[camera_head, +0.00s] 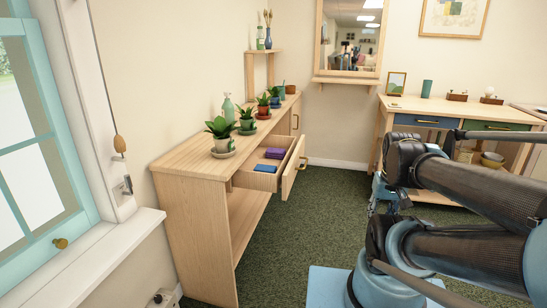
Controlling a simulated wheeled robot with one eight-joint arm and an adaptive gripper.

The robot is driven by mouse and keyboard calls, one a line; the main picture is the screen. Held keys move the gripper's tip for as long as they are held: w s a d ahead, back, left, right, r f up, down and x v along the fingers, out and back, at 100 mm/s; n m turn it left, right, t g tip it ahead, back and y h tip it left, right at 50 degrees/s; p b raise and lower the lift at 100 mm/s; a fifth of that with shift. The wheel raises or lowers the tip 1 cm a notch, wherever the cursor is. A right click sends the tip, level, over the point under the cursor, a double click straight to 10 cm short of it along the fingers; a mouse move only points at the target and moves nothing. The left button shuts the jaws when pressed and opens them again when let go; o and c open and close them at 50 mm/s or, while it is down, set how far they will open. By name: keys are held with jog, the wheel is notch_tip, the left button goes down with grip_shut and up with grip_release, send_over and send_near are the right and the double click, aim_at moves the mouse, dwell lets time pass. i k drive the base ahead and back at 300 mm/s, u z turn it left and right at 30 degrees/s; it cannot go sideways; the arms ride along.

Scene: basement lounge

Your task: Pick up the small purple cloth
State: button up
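A small folded purple cloth (275,153) lies inside the open drawer (258,180) of the wooden console along the left wall. A blue folded item (265,168) lies in the same drawer, nearer to me. My arm fills the right side of the head view, apart from the drawer and to its right. I cannot make out my gripper's fingers in this view. Nothing of mine touches the purple cloth.
Several potted plants and a green bottle (228,108) stand on the console top (190,153) above the drawer. Green carpet (300,225) before the console is clear. A second wooden cabinet (385,105) stands at the back right.

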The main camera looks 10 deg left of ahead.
aim_at(272, 153)
jog(key=u, duration=0.05)
jog(key=i, duration=1)
jog(key=z, duration=0.05)
